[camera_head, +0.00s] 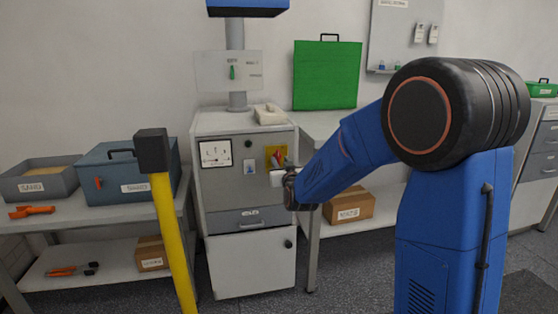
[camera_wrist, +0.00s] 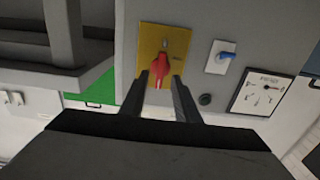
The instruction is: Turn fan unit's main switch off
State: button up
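A red rotary switch handle (camera_wrist: 160,72) sits on a yellow plate (camera_wrist: 151,41) on the grey cabinet front. The yellow plate also shows in the head view (camera_head: 269,153), with part of the red handle in front of it. My gripper (camera_wrist: 160,80) is open, with one finger on each side of the red handle in the wrist view. I cannot tell whether the fingers touch it. In the head view my gripper (camera_head: 290,183) is close to the cabinet front, just below the yellow plate. The cabinet's small lettering is unreadable.
The cabinet (camera_head: 226,189) also carries a dial gauge (camera_head: 215,153), a blue switch (camera_wrist: 227,56) on a white plate and a black knob (camera_wrist: 205,99). A yellow post (camera_head: 172,240) with a black top stands at front left. A green case (camera_head: 327,76) stands behind on the right bench.

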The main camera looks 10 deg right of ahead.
aim_at(278, 158)
jog(key=shift+w, duration=1.65)
grip_shut()
